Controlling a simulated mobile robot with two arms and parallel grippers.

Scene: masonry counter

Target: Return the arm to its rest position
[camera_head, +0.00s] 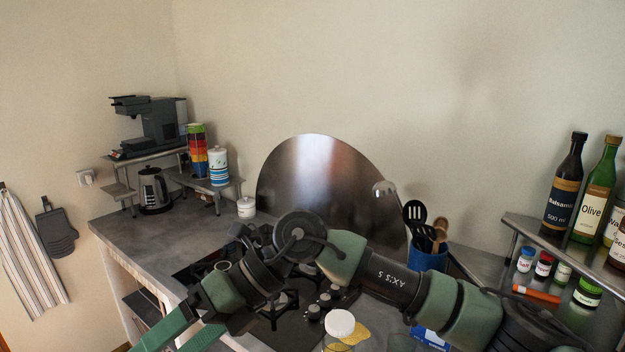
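My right arm comes in from the lower right and reaches across the front of the counter (130,232) to the left. Its green and black links pass in front of the hob (285,325). My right gripper (182,332) is at the lower left, pointing down and left over the counter's front edge. Its green fingers run toward the bottom border, and their tips do not show clearly, so I cannot tell whether it is open or shut. I see nothing held in it. My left gripper is not in view.
A white-lidded jar (340,325) stands close below the arm. A blue utensil holder (428,256) is just behind it. Bottles (563,190) and small spice jars (543,264) stand at right. A kettle (154,188) and coffee machine (160,125) are at the back left.

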